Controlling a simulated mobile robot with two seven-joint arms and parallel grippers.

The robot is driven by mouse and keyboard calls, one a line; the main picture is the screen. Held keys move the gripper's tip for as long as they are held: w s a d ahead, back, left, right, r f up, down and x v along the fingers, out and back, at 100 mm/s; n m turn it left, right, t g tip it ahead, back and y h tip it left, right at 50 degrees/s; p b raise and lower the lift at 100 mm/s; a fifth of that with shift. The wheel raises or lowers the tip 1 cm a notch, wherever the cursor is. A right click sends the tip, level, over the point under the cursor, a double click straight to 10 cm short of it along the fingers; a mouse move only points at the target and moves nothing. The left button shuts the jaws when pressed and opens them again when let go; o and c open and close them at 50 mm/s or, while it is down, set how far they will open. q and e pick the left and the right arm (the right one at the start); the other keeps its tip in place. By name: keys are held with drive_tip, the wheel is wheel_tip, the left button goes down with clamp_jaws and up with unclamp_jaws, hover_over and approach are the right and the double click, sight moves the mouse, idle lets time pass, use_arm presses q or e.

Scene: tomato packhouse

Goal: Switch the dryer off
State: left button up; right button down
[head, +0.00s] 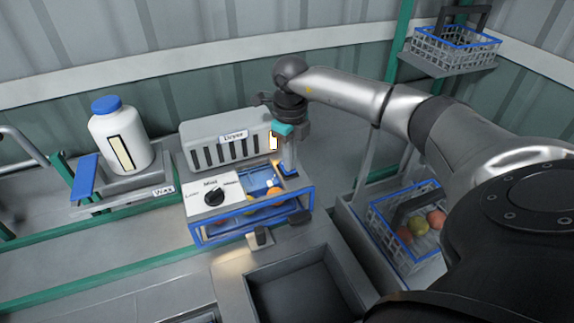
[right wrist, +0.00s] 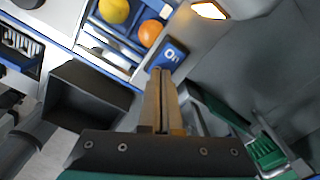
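The grey dryer (head: 222,143), labelled "Dryer", stands against the back of the bench with dark slots in its front. A lit yellowish-white lamp (head: 273,142) shows at its right end, and a bright lamp (right wrist: 210,10) shows in the right wrist view. A blue plate reading "On" (right wrist: 173,53) is just beyond my right fingertips in the right wrist view. My right gripper (right wrist: 161,72) is shut with nothing visible between its fingers. In the head view the right gripper (head: 290,168) points down at the dryer's right end, partly hiding that area. My left gripper is out of view.
A blue-framed sorting unit (head: 250,222) with a black dial (head: 214,196) and some fruit stands before the dryer. A white bottle (head: 120,140) with a blue cap stands left. A dark bin (head: 300,292) is in front; a fruit crate (head: 385,222) stands right.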

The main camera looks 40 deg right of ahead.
drive_tip(key=shift+f, duration=0.25)
drive_tip(key=shift+r+p, duration=0.6)
drive_tip(key=shift+r, duration=0.2)
drive_tip(key=shift+r+p, duration=2.1)
drive_tip(key=shift+r, duration=0.7)
drive_tip(key=shift+f, duration=0.15)
